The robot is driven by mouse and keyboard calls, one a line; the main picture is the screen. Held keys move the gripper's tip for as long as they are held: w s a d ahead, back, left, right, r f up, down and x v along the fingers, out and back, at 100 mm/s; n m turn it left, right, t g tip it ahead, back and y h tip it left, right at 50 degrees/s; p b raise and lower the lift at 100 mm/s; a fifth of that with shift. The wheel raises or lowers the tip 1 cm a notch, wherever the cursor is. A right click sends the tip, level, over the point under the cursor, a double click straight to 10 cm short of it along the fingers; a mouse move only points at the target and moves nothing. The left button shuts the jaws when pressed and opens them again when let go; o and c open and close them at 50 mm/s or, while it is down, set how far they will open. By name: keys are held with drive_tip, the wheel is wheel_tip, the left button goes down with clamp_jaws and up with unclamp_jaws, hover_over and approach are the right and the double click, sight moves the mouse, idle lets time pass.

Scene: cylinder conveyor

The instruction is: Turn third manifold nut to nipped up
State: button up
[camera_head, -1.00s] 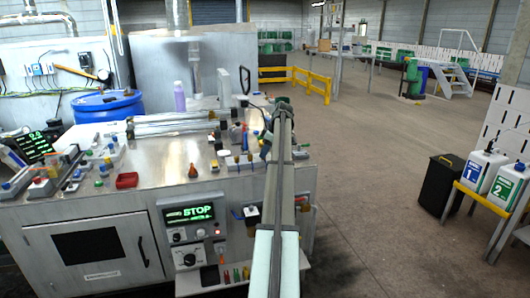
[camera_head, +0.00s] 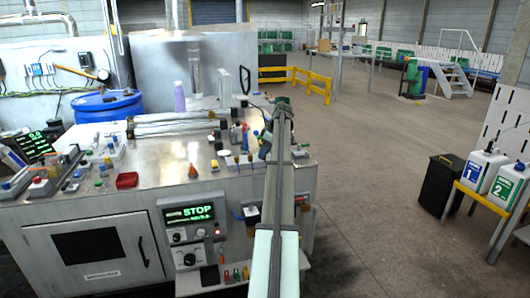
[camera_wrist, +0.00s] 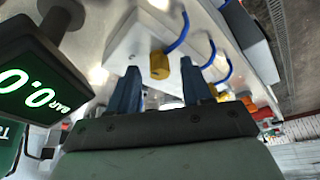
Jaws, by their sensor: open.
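A pale manifold block (camera_wrist: 140,35) lies just beyond the fingers. A brass-yellow nut (camera_wrist: 159,65) with a blue tube shows between the fingertips; I cannot tell whether they touch it. I cannot tell which nut is the third. In the head view my arm hides much of the bench's right end, and the fingers are unclear.
A pressure display (camera_wrist: 38,90) reading 0.0 BAR stands close on the left in the wrist view. The metal bench (camera_head: 150,178) carries several small parts, a red tray (camera_head: 127,180) and long cylinders.

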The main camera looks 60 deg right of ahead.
drive_tip(key=shift+r, duration=0.1)
drive_tip(key=v, duration=1.3)
drive_tip(key=shift+s+r, duration=0.2)
drive_tip(key=shift+r, duration=0.1)
